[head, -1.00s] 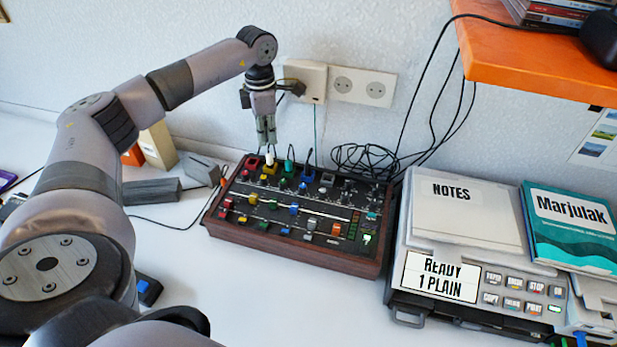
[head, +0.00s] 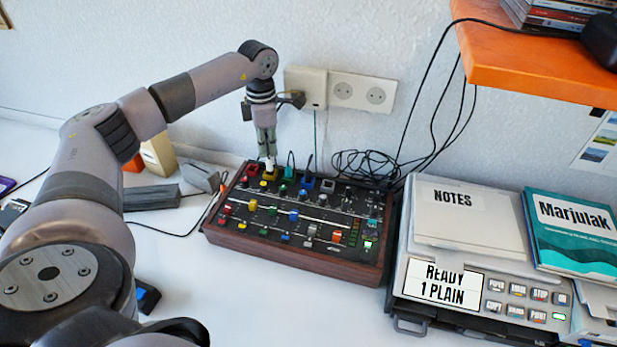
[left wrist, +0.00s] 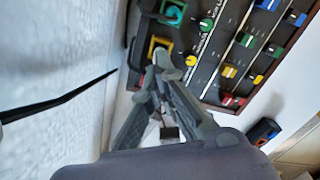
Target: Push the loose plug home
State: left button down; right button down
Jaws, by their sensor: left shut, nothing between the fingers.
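The mixer box (head: 290,250), with wooden sides and a black top full of coloured knobs and sliders, stands on the white table by the wall. A pale plug (head: 269,163) stands upright at a yellow socket (head: 270,175) in its back row. My left gripper (head: 267,152) points down right above this plug, fingers together and empty; I cannot tell whether they touch it. In the left wrist view the fingertips (left wrist: 161,72) reach the edge of the yellow socket (left wrist: 158,47) and hide most of the plug. My right gripper is not in view.
Green and blue plugs with cables stand just right of the pale plug. Black cables (head: 365,165) lie behind the box. A printer (head: 455,270) stands to the right, under an orange shelf (head: 540,60). Grey blocks (head: 150,196) lie to the left.

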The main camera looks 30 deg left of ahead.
aim_at(269, 161)
pick_arm(q)
jog(key=shift+f+b, duration=0.85)
jog(key=shift+f, duration=0.8)
dwell(1.6)
jog(key=shift+r, duration=0.2)
notch_tip(269, 161, up, 7)
jog(key=p, duration=0.6)
jog(key=shift+f, duration=0.15)
dwell(0.4)
